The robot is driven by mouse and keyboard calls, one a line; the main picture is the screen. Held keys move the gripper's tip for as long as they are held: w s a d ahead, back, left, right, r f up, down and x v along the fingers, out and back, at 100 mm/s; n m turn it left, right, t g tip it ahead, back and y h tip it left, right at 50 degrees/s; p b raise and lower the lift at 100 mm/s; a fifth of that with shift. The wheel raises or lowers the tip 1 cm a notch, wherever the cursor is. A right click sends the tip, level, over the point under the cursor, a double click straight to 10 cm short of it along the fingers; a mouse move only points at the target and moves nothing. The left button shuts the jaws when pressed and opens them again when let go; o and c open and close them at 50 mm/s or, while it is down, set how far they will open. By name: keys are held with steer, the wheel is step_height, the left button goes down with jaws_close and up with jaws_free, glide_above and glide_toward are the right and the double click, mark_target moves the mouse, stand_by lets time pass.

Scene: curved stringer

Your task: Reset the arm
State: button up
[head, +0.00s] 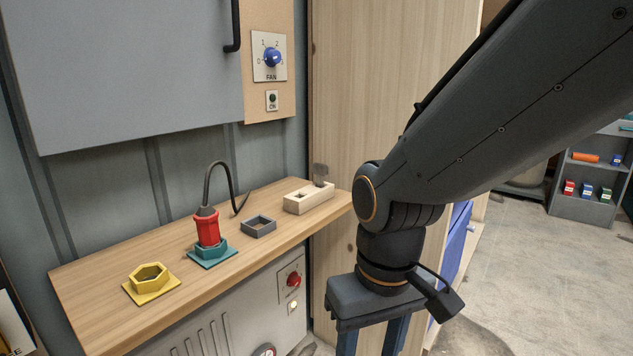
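My arm (520,110) reaches in from the upper right and bends down at its wrist. My gripper (372,342) hangs below it, pointing down, just right of the wooden shelf's right end. Its two blue fingers stand well apart, and no held thing shows in the visible part of the gap. The fingertips are cut off by the bottom edge of the picture.
The shelf (110,310) holds a yellow hexagonal socket (150,278), a red plug (208,228) with a black cable in a teal base (211,255), a grey square frame (259,227) and a pale wooden block (308,198). A fan knob (272,57) is above.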

steer(key=s+d+r+m+p, duration=0.1)
steer(key=d+r+m+p, duration=0.3)
steer(key=d+r+p, duration=0.8)
step_height(320, 180, up, 2)
steer(key=p, duration=0.8)
steer(key=shift+r+h, duration=0.25)
steer(key=shift+h, duration=0.05)
